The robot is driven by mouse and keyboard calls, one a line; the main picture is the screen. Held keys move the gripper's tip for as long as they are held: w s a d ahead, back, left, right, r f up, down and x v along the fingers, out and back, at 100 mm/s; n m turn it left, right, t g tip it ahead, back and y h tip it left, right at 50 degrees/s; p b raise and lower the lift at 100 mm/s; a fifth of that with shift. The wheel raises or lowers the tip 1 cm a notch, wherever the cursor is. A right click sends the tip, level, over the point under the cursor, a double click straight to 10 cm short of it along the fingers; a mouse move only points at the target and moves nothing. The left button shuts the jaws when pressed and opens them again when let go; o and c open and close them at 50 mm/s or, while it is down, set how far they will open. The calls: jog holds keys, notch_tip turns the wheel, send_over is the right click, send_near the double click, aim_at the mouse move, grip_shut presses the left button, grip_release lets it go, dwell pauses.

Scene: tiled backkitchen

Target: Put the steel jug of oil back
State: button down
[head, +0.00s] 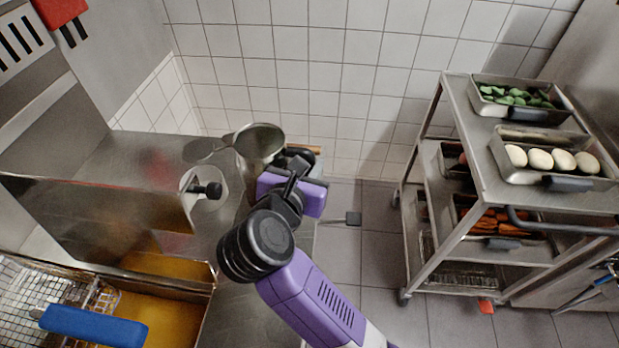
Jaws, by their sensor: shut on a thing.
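The steel jug (262,141) is near the middle of the head view, over the far part of the steel counter, with its open round mouth facing up. I cannot see how much oil is in it. My gripper (289,166) is shut on the jug at its right side. The black wrist and purple arm links hide the jug's lower part and most of the fingers. I cannot tell whether the jug's base touches the counter.
A fryer with yellow oil (168,322) and a blue-handled basket (92,325) is at lower left. A black knob (207,189) sticks out left of my gripper. A steel trolley (470,150) with food pans stands right. Tiled floor (372,240) lies between.

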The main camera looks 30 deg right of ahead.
jog(key=shift+f, duration=2.05)
jog(key=shift+f, duration=0.15)
jog(key=c, duration=1.3)
grip_release()
